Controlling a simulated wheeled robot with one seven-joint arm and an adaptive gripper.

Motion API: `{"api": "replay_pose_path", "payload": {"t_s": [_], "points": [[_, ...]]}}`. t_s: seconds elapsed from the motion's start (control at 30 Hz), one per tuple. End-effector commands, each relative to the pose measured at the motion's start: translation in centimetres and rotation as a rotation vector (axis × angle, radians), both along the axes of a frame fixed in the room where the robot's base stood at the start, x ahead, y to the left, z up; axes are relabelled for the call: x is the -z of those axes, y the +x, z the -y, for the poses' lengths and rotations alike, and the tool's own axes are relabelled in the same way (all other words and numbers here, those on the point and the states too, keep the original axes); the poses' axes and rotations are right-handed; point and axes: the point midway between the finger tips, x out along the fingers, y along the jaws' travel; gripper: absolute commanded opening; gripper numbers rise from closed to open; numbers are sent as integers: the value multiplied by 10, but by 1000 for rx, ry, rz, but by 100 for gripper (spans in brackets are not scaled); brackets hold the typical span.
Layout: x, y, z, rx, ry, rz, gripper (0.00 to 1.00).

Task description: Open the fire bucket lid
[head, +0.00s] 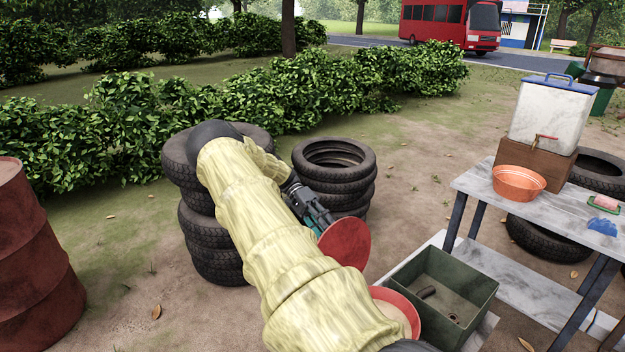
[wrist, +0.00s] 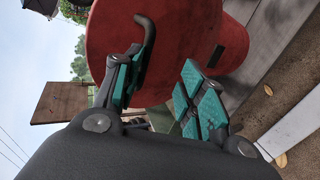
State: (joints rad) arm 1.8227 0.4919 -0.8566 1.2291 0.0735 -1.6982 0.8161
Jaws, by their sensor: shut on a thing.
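The fire bucket lid (head: 345,240) is a round red disc, raised and steeply tilted at the far left side of the red fire bucket (head: 417,322). Pale sand shows in the bucket's opening, partly hidden by my arm. My gripper (head: 318,217) is shut on the lid at its upper side. In the wrist view the lid (wrist: 185,45) fills the upper middle, with a dark bent handle (wrist: 147,42) beside the left finger of my gripper (wrist: 160,88). The exact contact is hard to see. The bucket's red wall (wrist: 232,45) shows at the right.
A green metal box (head: 445,290) holding small parts stands right of the bucket. A table (head: 490,190) with an orange basin (head: 519,183) and a water tank (head: 550,115) is further right. Stacked tyres (head: 335,165) stand behind my gripper; a rusty barrel (head: 30,260) is at left.

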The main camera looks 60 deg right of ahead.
Motion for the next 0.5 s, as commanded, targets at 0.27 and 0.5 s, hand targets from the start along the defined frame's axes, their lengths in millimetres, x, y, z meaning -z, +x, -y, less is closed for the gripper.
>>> {"api": "replay_pose_path", "payload": {"t_s": [0.27, 0.5], "points": [[-20, 41, 18, -2, -2, 0, 31], [-37, 70, 31, -2, -3, -1, 31]]}}
